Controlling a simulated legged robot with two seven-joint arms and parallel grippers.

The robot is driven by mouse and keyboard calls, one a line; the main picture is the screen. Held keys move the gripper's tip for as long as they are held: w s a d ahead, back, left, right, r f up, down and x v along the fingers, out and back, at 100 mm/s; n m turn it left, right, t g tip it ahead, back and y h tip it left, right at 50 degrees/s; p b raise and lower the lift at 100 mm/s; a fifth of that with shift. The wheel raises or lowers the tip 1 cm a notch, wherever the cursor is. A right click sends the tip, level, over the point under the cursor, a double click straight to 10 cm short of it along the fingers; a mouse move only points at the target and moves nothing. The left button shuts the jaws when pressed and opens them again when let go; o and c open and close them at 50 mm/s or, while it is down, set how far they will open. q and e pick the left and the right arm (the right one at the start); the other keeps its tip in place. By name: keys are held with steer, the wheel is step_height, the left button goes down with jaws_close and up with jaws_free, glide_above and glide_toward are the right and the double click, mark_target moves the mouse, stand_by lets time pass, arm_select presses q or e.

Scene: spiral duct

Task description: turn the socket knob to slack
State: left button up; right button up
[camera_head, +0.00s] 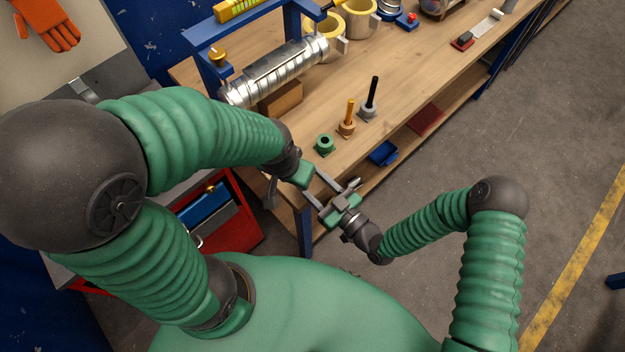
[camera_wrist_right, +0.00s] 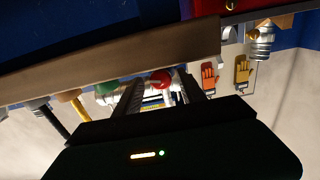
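A small green socket-like piece (camera_head: 324,143) with a dark hole stands near the bench's front edge. A yellow knob (camera_head: 218,56) sits on the blue frame at the duct's left end. I cannot tell which is the socket knob. The silver spiral duct (camera_head: 275,72) lies on the bench under the frame. My left gripper (camera_head: 305,199) looks open and empty off the bench's front edge. My right gripper (camera_head: 332,183) is open close to it; they overlap in the head view. In the right wrist view a red round thing (camera_wrist_right: 160,78) shows between its open fingers, apparently beyond them.
An orange-handled tool (camera_head: 347,121) and a black-handled tool (camera_head: 369,101) stand upright beside the green piece. A blue tray (camera_head: 383,153) is on the lower shelf. A red tool box (camera_head: 236,222) stands below my left arm.

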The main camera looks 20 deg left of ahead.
steer(key=shift+a, duration=0.1)
jaws_close()
steer(key=shift+f+n+b, duration=0.15)
steer(key=shift+n+b, duration=0.2)
steer(key=shift+n, duration=0.05)
arm_select(q)
steer(key=shift+s+b+x, duration=0.25)
steer(key=shift+b+x, duration=0.65)
steer(key=shift+x, duration=0.3)
arm_select(e)
steer(key=n, duration=0.3)
steer(key=shift+s+f, duration=0.1)
arm_select(q)
steer(key=shift+a+f+b, duration=0.1)
steer(key=shift+f+b, duration=0.2)
steer(key=shift+f, duration=0.1)
arm_select(e)
steer(key=shift+n, duration=0.6)
steer(key=shift+r+n, duration=0.2)
steer(key=shift+n, duration=0.2)
steer(key=shift+o, duration=0.8)
jaws_free()
